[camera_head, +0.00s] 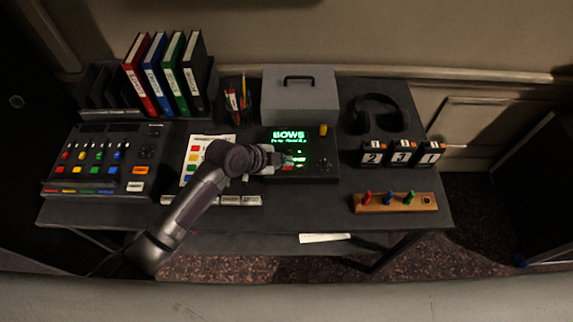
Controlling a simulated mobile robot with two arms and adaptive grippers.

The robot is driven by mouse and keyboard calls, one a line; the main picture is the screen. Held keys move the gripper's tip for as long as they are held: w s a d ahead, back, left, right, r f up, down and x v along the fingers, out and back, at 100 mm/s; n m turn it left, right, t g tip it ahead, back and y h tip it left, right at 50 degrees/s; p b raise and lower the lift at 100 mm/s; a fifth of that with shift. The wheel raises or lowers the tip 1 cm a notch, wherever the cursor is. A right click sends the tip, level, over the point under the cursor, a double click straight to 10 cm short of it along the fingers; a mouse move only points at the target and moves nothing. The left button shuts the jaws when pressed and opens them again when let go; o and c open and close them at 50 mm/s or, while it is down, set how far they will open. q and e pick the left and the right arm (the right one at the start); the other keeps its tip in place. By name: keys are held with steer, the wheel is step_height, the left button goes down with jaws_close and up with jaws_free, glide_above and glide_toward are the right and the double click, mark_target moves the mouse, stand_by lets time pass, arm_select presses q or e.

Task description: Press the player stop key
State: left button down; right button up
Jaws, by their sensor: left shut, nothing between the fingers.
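The player (320,167) is a dark box with a lit green screen reading "BOWS", standing at the middle of the desk. I cannot tell whether the fingertips touch a key, or which key is the stop key. My right gripper is not in view.
A mixing console (110,158) fills the desk's left side, with colored binders (165,75) behind it. A grey case (300,97) and headphones (378,113) stand at the back. Numbered blocks (402,153) and a wooden peg board (396,203) are at right.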

arm_select(q)
steer(key=shift+f, duration=0.4)
steer(key=shift+r, duration=0.15)
stand_by(0.4)
steer(key=shift+r+p, duration=0.4)
steer(key=shift+r, duration=0.25)
step_height(320, 180, up, 5)
steer(key=p, duration=0.4)
stand_by(0.4)
stand_by(0.4)
